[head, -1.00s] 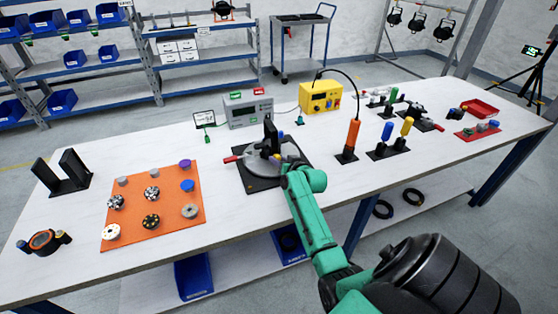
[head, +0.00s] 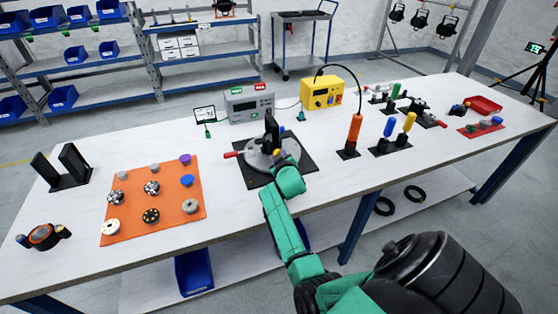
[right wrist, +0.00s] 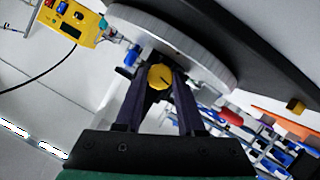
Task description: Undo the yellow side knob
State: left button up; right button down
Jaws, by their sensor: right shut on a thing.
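The yellow side knob (right wrist: 160,77) shows in the right wrist view, on the side of a round grey body (right wrist: 195,52). My right gripper (right wrist: 158,80) is shut on it, one dark finger on each side. In the head view the grey round device (head: 258,160) sits on a black base plate (head: 249,178) on the table, with a red handle (head: 231,155) to its left. My right gripper (head: 277,158) is at the device's near right side and hides the knob there. My left gripper is in neither view.
An orange mat (head: 137,215) with several round pieces lies to the left. Behind the device stand a grey box (head: 249,104) and a yellow box (head: 322,93). An orange-handled tool (head: 354,132) stands upright to the right. The white table (head: 225,220) is clear in front of the device.

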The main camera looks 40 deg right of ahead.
jog(key=shift+a+f+n+h+b, duration=0.1)
jog(key=shift+f+n+h+b, duration=0.1)
jog(key=shift+n+h+b, duration=0.7)
jog(key=shift+r+y+b, duration=0.1)
jog(key=shift+y+b, duration=0.2)
jog(key=shift+b, duration=0.15)
